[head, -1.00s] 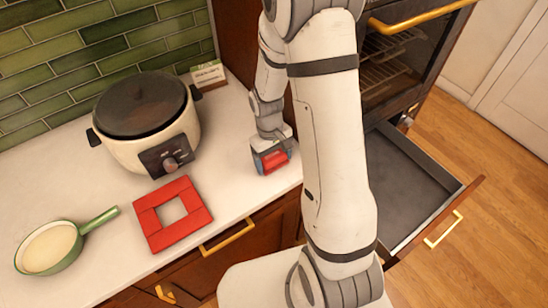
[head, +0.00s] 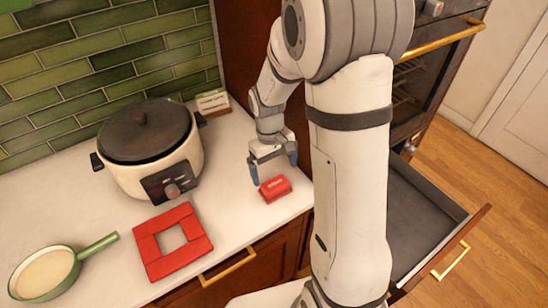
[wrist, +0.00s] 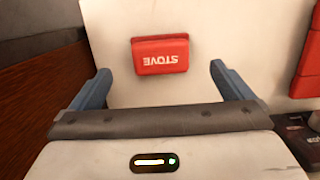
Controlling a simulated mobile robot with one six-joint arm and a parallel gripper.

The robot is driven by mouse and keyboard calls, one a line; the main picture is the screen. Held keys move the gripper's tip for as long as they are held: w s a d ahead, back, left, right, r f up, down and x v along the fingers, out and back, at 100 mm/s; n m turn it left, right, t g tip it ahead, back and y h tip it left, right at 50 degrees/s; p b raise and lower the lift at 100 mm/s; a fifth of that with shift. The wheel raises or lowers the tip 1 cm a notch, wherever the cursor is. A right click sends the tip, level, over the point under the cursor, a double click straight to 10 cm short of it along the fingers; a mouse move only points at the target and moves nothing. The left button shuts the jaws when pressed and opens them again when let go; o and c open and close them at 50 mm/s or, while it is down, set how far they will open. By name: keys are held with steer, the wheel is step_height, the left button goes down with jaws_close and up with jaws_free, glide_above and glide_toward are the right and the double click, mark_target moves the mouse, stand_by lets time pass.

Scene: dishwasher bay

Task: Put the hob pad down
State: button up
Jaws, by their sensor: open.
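The hob pad is a small red block (head: 275,189) lying on the white counter near its right end. It also shows in the wrist view (wrist: 160,54), with the word STOVE on it, upside down there. My gripper (head: 274,175) is just above and behind the pad, with its blue-grey fingers spread. In the wrist view my gripper (wrist: 160,85) is open, and the pad lies beyond the fingertips with nothing held between them. A red square frame (head: 171,242) lies flat on the counter to the left of the pad.
A slow cooker (head: 151,150) stands behind the red frame. A small pan (head: 45,272) with a green handle is at the front left. A small card (head: 212,101) stands at the back. An open drawer (head: 415,215) is at the right, below the oven.

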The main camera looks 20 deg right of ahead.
mark_target(273, 181)
steer(key=s+r+m+t, duration=0.15)
steer(key=s+r, duration=0.35)
steer(key=r, duration=0.6)
steer(key=s+r+m+t, duration=0.2)
steer(key=s+r+t, duration=0.2)
steer(key=s, duration=0.6)
steer(key=shift+s+d+r+y, duration=0.2)
steer(key=shift+r+y, duration=0.1)
steer(key=shift+r, duration=0.45)
steer(key=shift+f, duration=0.1)
steer(key=shift+s+b+x, duration=0.25)
steer(key=shift+b+x, duration=0.8)
steer(key=shift+b, duration=0.1)
steer(key=shift+f, duration=0.1)
